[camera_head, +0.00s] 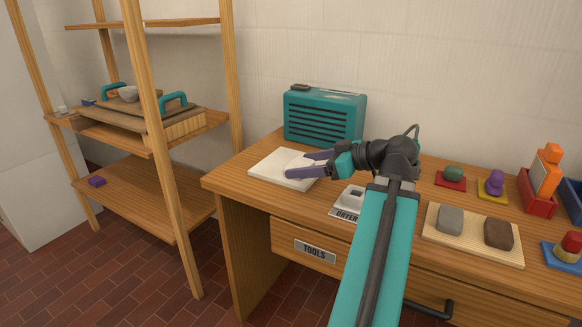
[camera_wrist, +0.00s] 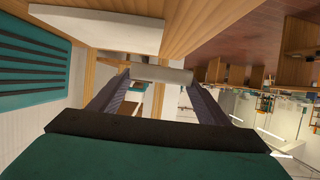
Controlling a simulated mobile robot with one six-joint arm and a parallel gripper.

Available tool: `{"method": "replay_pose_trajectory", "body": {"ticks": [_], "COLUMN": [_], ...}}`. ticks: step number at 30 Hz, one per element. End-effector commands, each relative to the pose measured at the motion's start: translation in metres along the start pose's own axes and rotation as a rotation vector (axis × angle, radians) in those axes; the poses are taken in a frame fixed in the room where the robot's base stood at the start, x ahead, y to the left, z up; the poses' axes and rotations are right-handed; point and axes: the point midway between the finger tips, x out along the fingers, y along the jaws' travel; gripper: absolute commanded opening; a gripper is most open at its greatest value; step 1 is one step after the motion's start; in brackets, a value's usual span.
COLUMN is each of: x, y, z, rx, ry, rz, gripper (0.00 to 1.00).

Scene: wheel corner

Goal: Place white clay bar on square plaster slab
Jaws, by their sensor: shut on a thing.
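My gripper (camera_head: 295,163) reaches left over the table, its two purple-grey fingers at the square white plaster slab (camera_head: 268,166). In the wrist view the fingers (camera_wrist: 158,76) are shut on a white clay bar (camera_wrist: 160,74), held crosswise between the fingertips.
A teal radio-like box (camera_head: 324,117) stands behind the slab. A wooden board (camera_head: 474,244) with a grey block (camera_head: 450,219) and a brown block (camera_head: 498,234) lies right of my arm. A labelled pale tile (camera_head: 344,212) is partly hidden. A wooden shelf (camera_head: 145,195) stands left.

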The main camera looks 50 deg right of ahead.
Motion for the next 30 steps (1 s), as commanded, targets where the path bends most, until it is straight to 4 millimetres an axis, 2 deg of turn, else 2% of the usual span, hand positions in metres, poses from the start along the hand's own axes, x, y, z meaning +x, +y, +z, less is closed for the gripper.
{"method": "replay_pose_trajectory", "body": {"ticks": [30], "x": [0.012], "y": [0.022], "z": [-0.007], "rx": [0.003], "ry": [0.001], "rz": [0.0], "gripper": [0.42]}}
